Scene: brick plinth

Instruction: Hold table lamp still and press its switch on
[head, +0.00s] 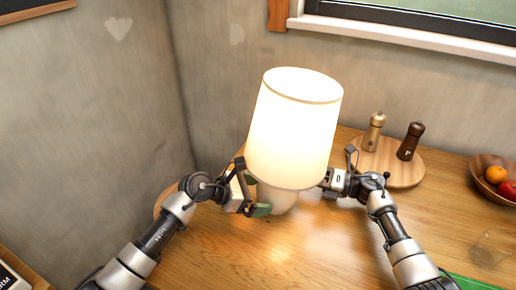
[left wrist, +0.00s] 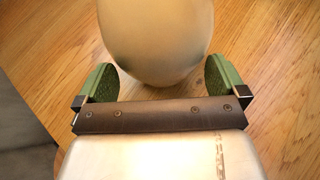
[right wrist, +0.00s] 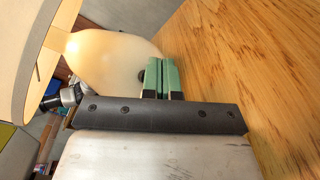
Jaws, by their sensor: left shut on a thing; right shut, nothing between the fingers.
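The table lamp (head: 294,125) stands upright on the wooden table, and its white shade glows. Its rounded pale base (head: 275,199) shows below the shade. My left gripper (head: 254,195) is shut on the base, with a green pad on each side; the left wrist view shows the base (left wrist: 157,40) between the pads. My right gripper (right wrist: 163,78) is shut and empty, its green fingers together at the base's other side. A small dark spot, perhaps the switch (right wrist: 141,76), shows beside its fingertips; whether they touch is unclear. In the head view the shade hides those fingertips.
A round wooden board (head: 398,174) behind my right gripper carries a light mill (head: 373,132) and a dark mill (head: 410,141). A fruit bowl (head: 491,180) stands at the right edge, with a clear glass (head: 490,246) nearer.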

